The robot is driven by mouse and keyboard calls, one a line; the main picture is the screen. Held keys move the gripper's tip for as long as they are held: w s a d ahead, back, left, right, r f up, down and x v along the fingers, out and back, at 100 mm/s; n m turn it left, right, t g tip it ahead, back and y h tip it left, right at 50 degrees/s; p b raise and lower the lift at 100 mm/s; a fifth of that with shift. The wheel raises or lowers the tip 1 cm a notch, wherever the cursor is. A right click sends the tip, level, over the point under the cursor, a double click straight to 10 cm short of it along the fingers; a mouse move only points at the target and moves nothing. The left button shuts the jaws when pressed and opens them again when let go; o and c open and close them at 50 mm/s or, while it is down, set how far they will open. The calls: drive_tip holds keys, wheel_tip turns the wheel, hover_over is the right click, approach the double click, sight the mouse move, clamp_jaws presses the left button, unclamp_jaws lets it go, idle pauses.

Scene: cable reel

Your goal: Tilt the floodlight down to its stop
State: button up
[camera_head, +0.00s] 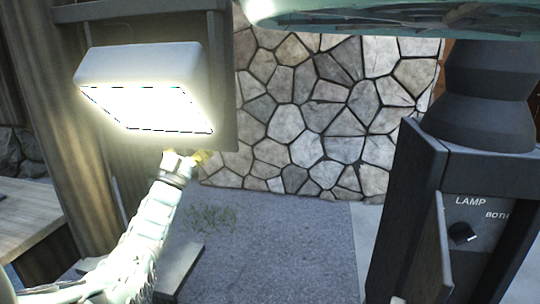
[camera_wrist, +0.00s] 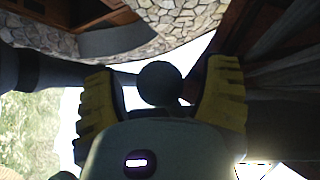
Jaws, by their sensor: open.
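The floodlight (camera_head: 150,75) is a white box with a brightly lit panel facing forward and down, in front of a wooden post and panel at the upper left of the head view. My gripper (camera_head: 200,157) is just below its lower right corner; whether they touch I cannot tell. In the wrist view the yellow fingers are spread apart, and a dark round knob-like end (camera_wrist: 160,83) shows between them. I cannot tell whether it belongs to the floodlight, or whether the fingers touch it.
A dark cabinet (camera_head: 465,165) with a rotary switch (camera_head: 463,234) marked LAMP and BOTH stands at the right, with its small door (camera_head: 444,250) ajar. A stone wall (camera_head: 320,110) is behind. A wooden table (camera_head: 30,215) is at the left. The grey ground (camera_head: 280,250) between is mostly clear.

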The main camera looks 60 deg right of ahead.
drive_tip(key=v, duration=1.2)
